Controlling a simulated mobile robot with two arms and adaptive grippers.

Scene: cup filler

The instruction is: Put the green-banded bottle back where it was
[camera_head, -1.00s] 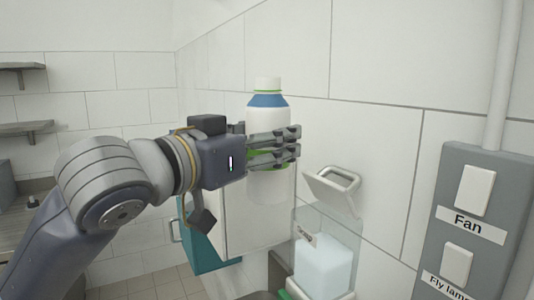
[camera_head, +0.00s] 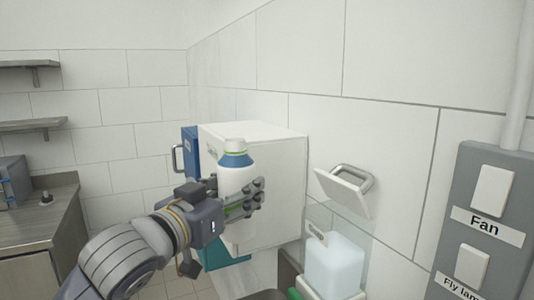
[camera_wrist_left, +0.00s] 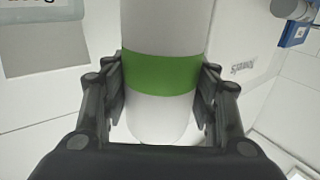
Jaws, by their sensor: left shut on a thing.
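The green-banded bottle (camera_head: 237,176) is white with a blue shoulder and a white cap. My left gripper (camera_head: 250,198) is shut on it and holds it upright in front of a white wall box (camera_head: 272,160). In the left wrist view the bottle's green band (camera_wrist_left: 163,73) sits between the two fingers (camera_wrist_left: 161,105), and its top and bottom run partly out of sight. The fingers hide part of the bottle in the head view. My right gripper is not in view.
A grey switch panel (camera_head: 478,225) is at far right. A blue door (camera_head: 190,150) with a handle adjoins the white box. A counter (camera_head: 40,225) stands at left.

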